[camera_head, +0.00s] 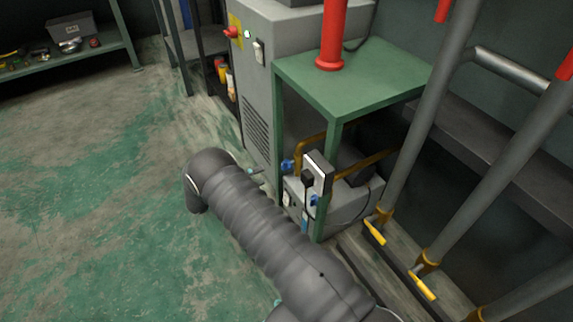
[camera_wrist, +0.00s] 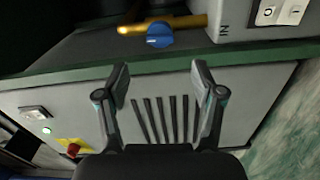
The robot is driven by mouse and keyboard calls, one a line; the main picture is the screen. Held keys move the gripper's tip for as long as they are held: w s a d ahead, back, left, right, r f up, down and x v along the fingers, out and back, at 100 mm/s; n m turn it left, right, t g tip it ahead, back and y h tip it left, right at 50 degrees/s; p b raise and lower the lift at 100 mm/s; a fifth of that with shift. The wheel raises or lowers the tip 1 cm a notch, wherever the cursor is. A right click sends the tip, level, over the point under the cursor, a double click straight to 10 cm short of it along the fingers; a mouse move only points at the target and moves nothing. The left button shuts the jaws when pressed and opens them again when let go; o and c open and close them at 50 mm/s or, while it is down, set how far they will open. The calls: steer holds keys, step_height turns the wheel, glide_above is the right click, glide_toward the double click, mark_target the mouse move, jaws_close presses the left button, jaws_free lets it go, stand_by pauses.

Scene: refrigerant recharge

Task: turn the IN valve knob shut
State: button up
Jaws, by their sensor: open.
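The IN valve knob (camera_wrist: 160,36) is blue and sits on a brass pipe (camera_wrist: 185,22) at the top of the wrist view. The letters IN appear upside down on the grey box beside it. My gripper (camera_wrist: 160,78) is open and empty, with its two fingers apart, below the knob in that picture and not touching it. In the head view two blue knobs show on the unit under the green table: an upper left one (camera_head: 287,166) and a lower right one (camera_head: 314,200). I cannot read which is IN there. My arm hides most of my gripper in that view.
The green table (camera_head: 350,78) stands over the unit, and its leg (camera_wrist: 60,75) crosses the wrist view between my fingers and the knob's side. A grey cabinet (camera_head: 255,95) with a red button stands alongside. Grey pipes (camera_head: 425,130) with yellow handles are at right. Open floor lies left.

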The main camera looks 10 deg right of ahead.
mark_target(287, 165)
steer(key=p+x, duration=0.1)
steer(key=x, duration=1)
steer(key=shift+d, duration=0.35)
